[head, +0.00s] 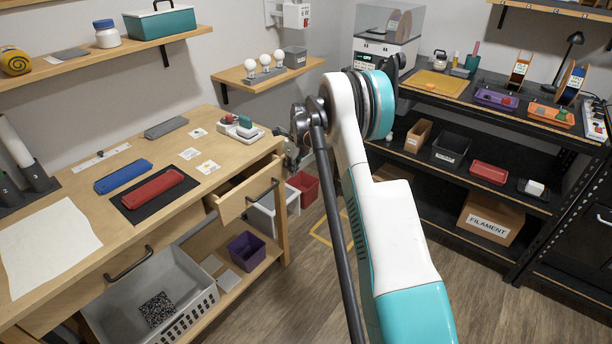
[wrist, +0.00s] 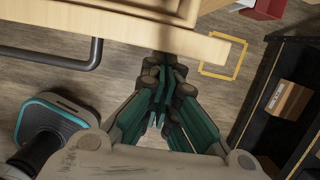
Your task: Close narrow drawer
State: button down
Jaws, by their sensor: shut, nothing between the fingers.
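The narrow drawer (head: 232,206) at the right end of the wooden workbench stands pulled out. Its dark interior shows behind the front panel, and a black bar handle (head: 262,193) is on the front. In the wrist view, the drawer front (wrist: 120,34) runs across the top as a light wood strip, with the handle (wrist: 60,58) at left. My gripper (wrist: 165,68) is shut and empty. Its fingertips are close to the front near its right end; I cannot tell if they touch. In the head view my gripper (head: 291,155) is small and partly hidden by my arm.
The workbench top (head: 60,185) holds blue and red trays. A grey basket (head: 190,290) and purple bin (head: 246,250) are below. White and red bins (head: 304,188) stand beyond the drawer. A black shelf rack (head: 470,200) stands right. Floor between is open.

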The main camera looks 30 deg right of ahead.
aim_at(284, 160)
jog(key=shift+w+a, duration=0.35)
jog(key=shift+w, duration=0.55)
jog(key=shift+w+a, duration=0.3)
jog(key=shift+w, duration=0.6)
